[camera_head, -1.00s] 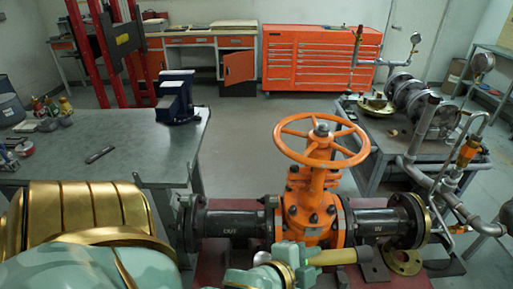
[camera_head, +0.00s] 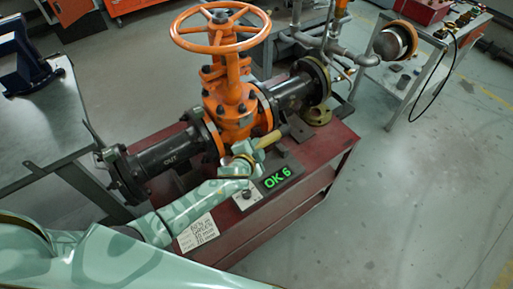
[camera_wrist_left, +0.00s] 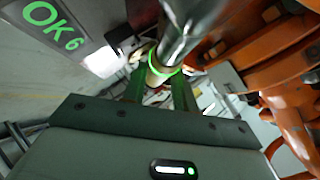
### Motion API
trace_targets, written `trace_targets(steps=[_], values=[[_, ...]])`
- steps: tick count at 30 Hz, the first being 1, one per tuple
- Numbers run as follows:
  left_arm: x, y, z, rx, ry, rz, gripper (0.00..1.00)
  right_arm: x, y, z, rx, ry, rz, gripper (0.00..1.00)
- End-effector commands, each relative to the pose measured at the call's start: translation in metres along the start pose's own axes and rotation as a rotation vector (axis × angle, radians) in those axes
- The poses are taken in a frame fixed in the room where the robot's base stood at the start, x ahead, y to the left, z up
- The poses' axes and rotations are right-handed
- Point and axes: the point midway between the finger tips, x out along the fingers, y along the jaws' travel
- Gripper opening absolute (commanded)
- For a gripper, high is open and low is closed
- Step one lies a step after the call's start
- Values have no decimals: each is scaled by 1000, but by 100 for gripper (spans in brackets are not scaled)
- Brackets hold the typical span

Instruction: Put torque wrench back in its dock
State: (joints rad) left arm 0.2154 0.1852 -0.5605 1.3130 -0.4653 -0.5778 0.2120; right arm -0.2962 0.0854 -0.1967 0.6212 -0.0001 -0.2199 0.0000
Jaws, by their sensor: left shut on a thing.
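The torque wrench shows as a tan handle (camera_head: 269,139) in the head view, low in front of the orange gate valve (camera_head: 235,110). My left gripper (camera_head: 249,153) is shut on it, just above the red cart. In the left wrist view, the wrench's shiny metal shaft (camera_wrist_left: 186,28) with a lit green ring runs up from between the fingers of the gripper (camera_wrist_left: 160,80). The wrench's far end is hard to make out. I cannot tell which part is the dock. My right gripper is not in view.
The red cart (camera_head: 325,160) carries the valve and its dark pipes. A grey workbench (camera_head: 40,125) stands at left. The floor on the right is clear up to a side table (camera_head: 430,70).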

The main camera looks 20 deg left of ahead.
Motion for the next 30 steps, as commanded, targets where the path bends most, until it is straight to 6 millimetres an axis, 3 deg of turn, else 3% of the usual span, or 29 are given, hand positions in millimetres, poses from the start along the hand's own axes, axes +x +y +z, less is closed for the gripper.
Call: trace_targets(steps=[16, 30], values=[[0, -2, -2, -1, 4, 0, 0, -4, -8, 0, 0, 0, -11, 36], [17, 24, 17, 1, 2, 1, 0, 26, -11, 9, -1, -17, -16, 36]])
